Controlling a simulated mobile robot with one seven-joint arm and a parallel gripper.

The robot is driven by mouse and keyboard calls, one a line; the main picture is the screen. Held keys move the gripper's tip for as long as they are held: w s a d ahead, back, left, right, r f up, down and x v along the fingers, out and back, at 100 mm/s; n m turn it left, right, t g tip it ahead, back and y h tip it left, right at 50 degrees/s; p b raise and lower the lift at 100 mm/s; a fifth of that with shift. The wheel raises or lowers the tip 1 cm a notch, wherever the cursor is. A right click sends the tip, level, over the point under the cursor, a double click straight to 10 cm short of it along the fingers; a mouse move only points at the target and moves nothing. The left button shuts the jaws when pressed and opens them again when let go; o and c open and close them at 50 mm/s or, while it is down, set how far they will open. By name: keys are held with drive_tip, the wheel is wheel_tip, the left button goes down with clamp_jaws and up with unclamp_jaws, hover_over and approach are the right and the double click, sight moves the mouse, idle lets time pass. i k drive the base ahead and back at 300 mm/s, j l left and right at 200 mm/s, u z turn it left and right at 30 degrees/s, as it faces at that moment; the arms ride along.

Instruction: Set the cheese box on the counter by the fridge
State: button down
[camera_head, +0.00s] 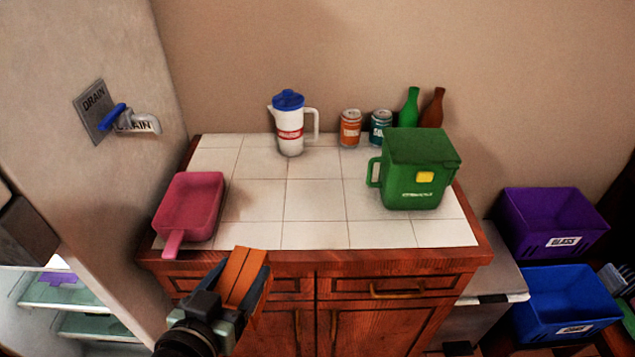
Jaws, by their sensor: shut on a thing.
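My gripper (222,297) is at the bottom of the view, in front of the counter's front edge. It is shut on an orange-brown box with a dark side, which I take to be the cheese box (243,275). The box is tilted, and my gripper hides part of it. The counter (313,200) has a white tiled top with a reddish wood rim. The open fridge (75,300), with pale glass shelves, is at the lower left.
A pink pan (190,206) lies at the counter's left. A white pitcher (290,125), two cans (350,128), two bottles (410,107) and a green container (418,170) stand at the back and right. The middle front tiles are clear. Purple (550,220) and blue bins (565,300) are at right.

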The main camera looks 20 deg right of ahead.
sight(316, 216)
drive_tip(key=i+l, duration=0.7)
drive_tip(key=l, duration=0.2)
